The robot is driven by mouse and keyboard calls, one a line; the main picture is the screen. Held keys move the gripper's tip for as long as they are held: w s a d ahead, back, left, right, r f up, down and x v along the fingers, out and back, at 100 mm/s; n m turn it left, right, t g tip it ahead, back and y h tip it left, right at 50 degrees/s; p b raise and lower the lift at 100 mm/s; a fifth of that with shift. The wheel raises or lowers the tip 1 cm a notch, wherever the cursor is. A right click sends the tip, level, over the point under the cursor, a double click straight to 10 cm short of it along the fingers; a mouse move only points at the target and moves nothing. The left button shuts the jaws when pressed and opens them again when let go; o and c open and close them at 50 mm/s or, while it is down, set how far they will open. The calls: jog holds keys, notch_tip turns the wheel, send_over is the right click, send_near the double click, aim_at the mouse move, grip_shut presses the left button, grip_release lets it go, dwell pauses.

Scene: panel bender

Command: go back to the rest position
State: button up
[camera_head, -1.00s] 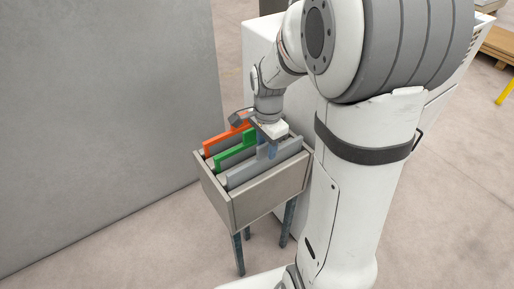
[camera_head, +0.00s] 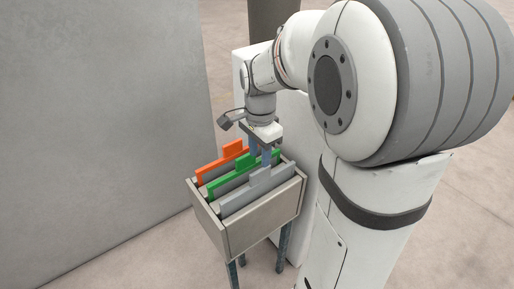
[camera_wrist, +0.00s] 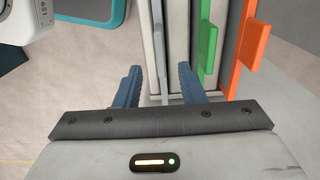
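My gripper (camera_head: 260,160) points down just above a grey bin (camera_head: 265,222) that holds upright plates. Its two blue fingers (camera_wrist: 158,82) are apart with nothing held between them. In the wrist view a thin grey plate (camera_wrist: 158,40) lines up with the gap between the fingers. In the head view this grey plate (camera_head: 240,200) stands nearest the front, with a green plate (camera_head: 228,184) behind it and an orange plate (camera_head: 222,163) at the back. The fingertips partly cover the grey and green plates.
The bin stands on dark legs (camera_head: 283,247) beside a white cabinet (camera_head: 310,130). A large grey panel (camera_head: 100,110) rises at the left. Bare floor (camera_head: 150,260) shows at the front left. The wrist view shows a teal-edged item (camera_wrist: 95,10) at the upper left.

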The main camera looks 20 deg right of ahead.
jog(key=shift+s+a+r+n, duration=0.1)
jog(key=shift+s+r+n, duration=0.15)
jog(key=shift+r+n, duration=0.05)
jog(key=s+a+r+n+t+p, duration=0.1)
jog(key=s+r+n+p, duration=0.1)
jog(key=s+n, duration=0.4)
jog(key=s+a+r+n+t+p, duration=0.1)
jog(key=s+r+n+p, duration=0.1)
jog(key=s+n, duration=0.5)
jog(key=shift+s+a+r+n+t, duration=0.15)
jog(key=shift+a+r+n+t, duration=0.2)
jog(key=shift+r, duration=0.2)
